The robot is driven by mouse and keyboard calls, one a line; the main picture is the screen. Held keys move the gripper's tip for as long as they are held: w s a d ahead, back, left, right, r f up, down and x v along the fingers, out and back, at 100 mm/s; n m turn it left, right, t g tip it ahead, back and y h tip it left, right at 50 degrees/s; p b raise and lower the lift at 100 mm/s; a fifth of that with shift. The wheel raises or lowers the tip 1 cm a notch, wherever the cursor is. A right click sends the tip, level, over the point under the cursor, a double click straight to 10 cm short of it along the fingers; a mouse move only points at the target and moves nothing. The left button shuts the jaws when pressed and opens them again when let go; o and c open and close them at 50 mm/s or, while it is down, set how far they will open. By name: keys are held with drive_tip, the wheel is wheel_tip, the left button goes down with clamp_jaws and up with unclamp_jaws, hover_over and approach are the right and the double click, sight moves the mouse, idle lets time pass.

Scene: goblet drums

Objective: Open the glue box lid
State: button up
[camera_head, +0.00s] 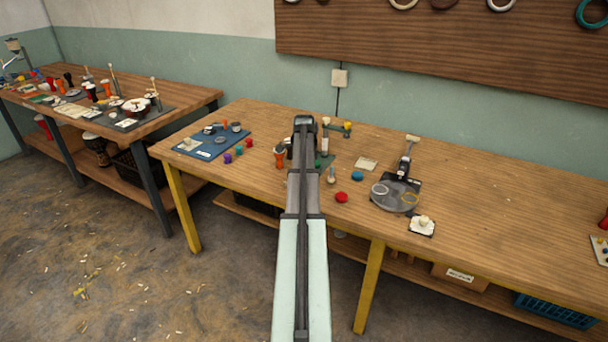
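My arm reaches up the middle of the picture over the workbench (520,215), and its dark far end covers part of the bench top. My gripper does not show; the arm hides where it would be. I cannot pick out a glue box or its lid for sure. A brown box with a white label (460,275) sits on the shelf under the bench, but its label is too small to read. Small items beside the arm are partly covered by it.
Left are a blue mat (212,141) and an orange goblet drum (280,157). The bench's right part is mostly clear.

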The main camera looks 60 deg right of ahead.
clamp_jaws()
idle(0.5)
